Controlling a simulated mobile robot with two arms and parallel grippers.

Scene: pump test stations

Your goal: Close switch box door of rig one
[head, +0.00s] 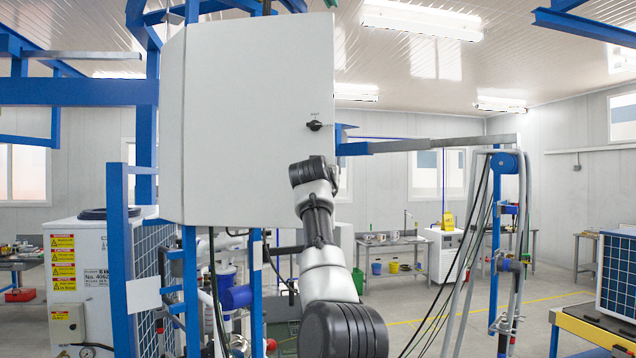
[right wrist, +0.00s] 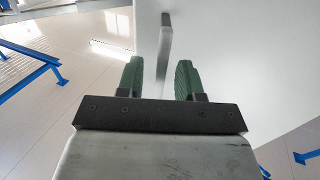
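The switch box door (head: 250,120) is a large pale grey panel at upper centre in the head view, with a small black knob (head: 315,125) near its right edge. A narrow side face shows along its left edge. The panel looks slightly angled; how far it stands open I cannot tell. My right arm's wrist overlaps its lower right corner, and the gripper itself is hidden there. In the right wrist view my right gripper (right wrist: 158,78) is open, its green fingers apart. My left gripper is out of view.
Blue frame beams (head: 75,92) surround the box. A white unit with warning labels (head: 80,270) stands at lower left. Hanging cables and a blue post (head: 494,250) stand at right. Open floor lies between.

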